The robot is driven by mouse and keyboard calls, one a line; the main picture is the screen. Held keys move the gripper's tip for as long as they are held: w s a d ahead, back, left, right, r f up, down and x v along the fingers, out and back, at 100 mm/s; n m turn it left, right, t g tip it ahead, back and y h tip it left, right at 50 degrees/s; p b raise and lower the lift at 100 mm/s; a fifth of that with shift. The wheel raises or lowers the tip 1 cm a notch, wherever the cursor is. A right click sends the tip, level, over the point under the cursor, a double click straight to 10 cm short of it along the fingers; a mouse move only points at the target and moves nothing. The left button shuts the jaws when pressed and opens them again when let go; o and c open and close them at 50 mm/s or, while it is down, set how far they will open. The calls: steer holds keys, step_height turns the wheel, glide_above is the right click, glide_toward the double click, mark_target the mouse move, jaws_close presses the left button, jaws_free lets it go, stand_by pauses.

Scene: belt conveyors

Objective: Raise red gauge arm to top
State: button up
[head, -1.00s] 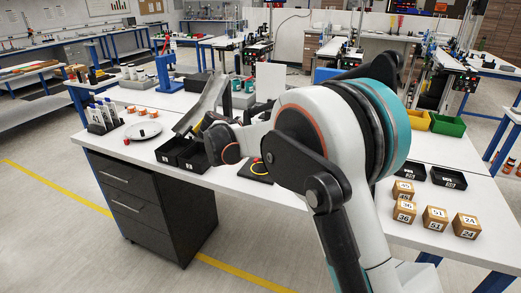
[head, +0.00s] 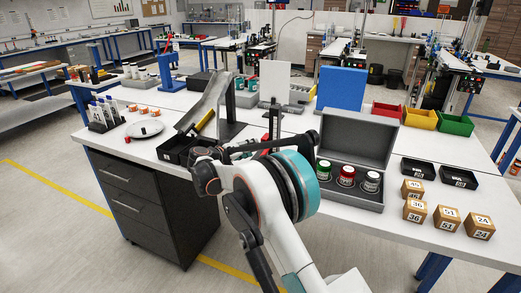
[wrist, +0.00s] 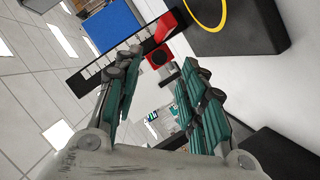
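In the wrist view a black gauge column (wrist: 100,72) with white tick marks runs diagonally. A red gauge arm (wrist: 166,27) sits on it near its right end, with a red square piece (wrist: 159,56) beside it. My gripper (wrist: 160,82) is open, its two teal-padded fingers spread on either side below the red piece, with nothing seen between them. In the head view the column (head: 274,118) stands upright behind my arm. A bit of red shows low on it. My fingertips are hidden there.
A grey open case (head: 353,137) with green, red and white-topped jars stands right of my arm. A slanted metal chute (head: 207,103) and black bins (head: 172,150) lie left. Numbered wooden blocks (head: 447,218) sit at right. A black base with a yellow ring (wrist: 236,44) is near the gauge.

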mark_target(263, 146)
steer(key=b+x, duration=0.1)
steer(key=x, duration=0.6)
steer(key=shift+r, duration=0.1)
steer(key=shift+s, duration=0.1)
jaws_close()
